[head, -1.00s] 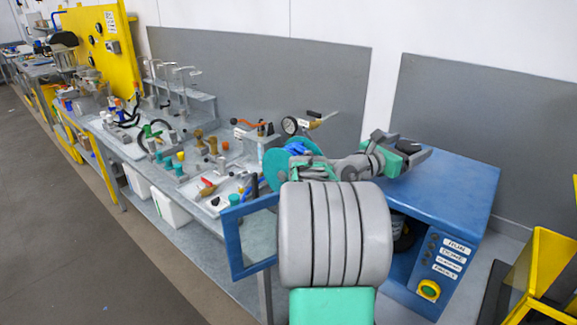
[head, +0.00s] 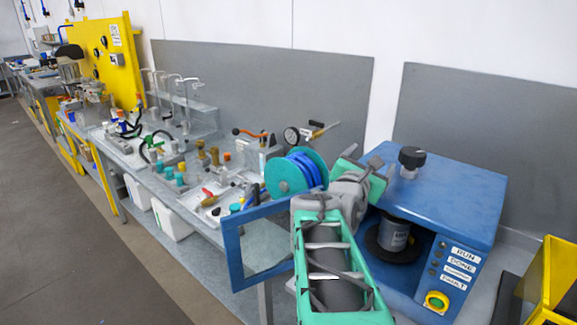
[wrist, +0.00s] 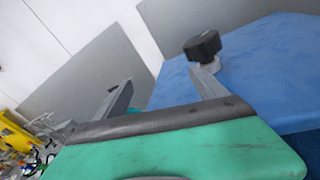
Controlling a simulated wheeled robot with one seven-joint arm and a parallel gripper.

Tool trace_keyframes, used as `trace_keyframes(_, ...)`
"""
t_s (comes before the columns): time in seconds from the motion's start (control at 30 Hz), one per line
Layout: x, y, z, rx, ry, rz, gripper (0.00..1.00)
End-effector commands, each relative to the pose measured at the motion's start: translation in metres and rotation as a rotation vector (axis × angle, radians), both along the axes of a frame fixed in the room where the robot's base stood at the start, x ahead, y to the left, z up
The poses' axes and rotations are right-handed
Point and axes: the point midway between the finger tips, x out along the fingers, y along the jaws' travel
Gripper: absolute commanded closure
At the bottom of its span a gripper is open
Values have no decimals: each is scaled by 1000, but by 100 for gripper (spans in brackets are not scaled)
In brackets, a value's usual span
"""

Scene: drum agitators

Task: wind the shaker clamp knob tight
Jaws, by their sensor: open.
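The shaker is a blue box (head: 450,190) with an open front and a black clamp knob (head: 411,157) on a short grey stem on its top. The knob also shows in the wrist view (wrist: 202,46), beyond the tip of the right finger. A grey can (head: 394,236) stands inside the box on a dark round plate. My gripper (head: 365,165) is left of the knob, at about the height of the box top. In the wrist view its two fingers (wrist: 163,90) are spread apart with nothing between them. I cannot tell whether the right finger touches the knob's stem.
The shaker's blue-framed door (head: 232,245) stands open to the left. A teal reel with blue line (head: 290,175) is behind my arm. Several fittings and a gauge (head: 292,136) crowd the bench to the left. A yellow bin (head: 560,270) is at the right.

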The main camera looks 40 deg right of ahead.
Motion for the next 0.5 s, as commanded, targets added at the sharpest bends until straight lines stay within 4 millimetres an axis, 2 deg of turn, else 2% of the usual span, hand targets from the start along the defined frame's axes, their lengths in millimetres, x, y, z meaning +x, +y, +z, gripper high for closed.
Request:
trace_keyframes(0.1, 25, 18, -1, 53, -88, 65, 19)
trace_keyframes(0.5, 96, 85, -7, 288, -357, 254, 19)
